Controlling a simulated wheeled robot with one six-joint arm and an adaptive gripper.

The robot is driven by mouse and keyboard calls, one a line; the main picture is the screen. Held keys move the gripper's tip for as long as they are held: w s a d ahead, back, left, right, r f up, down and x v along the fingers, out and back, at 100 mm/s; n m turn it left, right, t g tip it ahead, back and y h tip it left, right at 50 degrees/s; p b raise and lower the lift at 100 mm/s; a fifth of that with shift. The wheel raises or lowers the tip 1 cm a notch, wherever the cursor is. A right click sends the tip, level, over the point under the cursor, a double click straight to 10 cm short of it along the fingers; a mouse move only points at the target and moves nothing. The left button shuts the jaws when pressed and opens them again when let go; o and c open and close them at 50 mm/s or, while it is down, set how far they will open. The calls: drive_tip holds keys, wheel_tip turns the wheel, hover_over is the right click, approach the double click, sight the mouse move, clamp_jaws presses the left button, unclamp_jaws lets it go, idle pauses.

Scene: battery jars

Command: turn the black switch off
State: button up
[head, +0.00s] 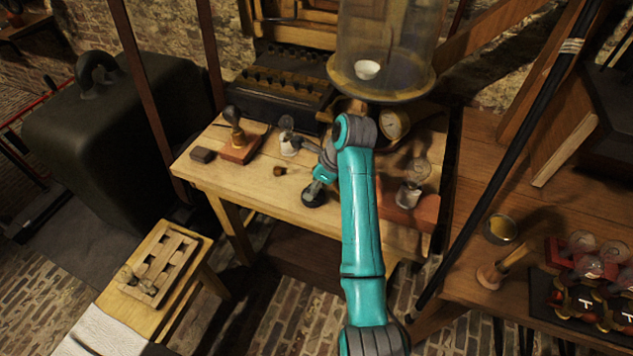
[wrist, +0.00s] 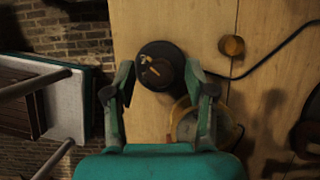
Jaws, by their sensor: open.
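The black switch (wrist: 150,52) is a round dark disc with a small pale brass lever and marks on its top, on the wooden table. In the head view the switch (head: 312,199) shows as a dark round shape under my gripper, partly covered. My gripper (wrist: 160,78) is open and empty, pointing down, with one finger on each side of the switch in the wrist view. My gripper (head: 320,184) hangs close above the switch in the head view. I cannot tell whether it touches it. The lever's setting is hard to read.
A small brown knob (wrist: 231,45) with a black cord lies near the switch. A yellowish round piece (wrist: 187,125) is partly hidden by my gripper. A red-brown block with a black handle (head: 238,146) and a glass jar (head: 385,40) stand farther back.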

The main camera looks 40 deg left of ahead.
clamp_jaws()
drive_tip(key=shift+n, duration=0.4)
drive_tip(key=n, duration=0.1)
drive_tip(key=n+g, duration=0.1)
drive_tip(key=n, duration=0.1)
drive_tip(key=shift+w+r+g+h, duration=0.1)
drive_tip(key=shift+g+h, duration=0.2)
drive_tip(key=n+g+h, duration=0.1)
drive_tip(key=n, duration=0.4)
drive_tip(key=shift+a, duration=0.15)
drive_tip(key=n+g+h, duration=0.1)
drive_tip(key=n+h, duration=0.1)
drive_tip(key=n, duration=0.2)
drive_tip(key=shift+a+n, duration=0.1)
drive_tip(key=shift+n, duration=0.2)
drive_tip(key=shift+n+h, duration=0.9)
drive_tip(key=shift+n, duration=1.4)
drive_tip(key=shift+w, duration=0.1)
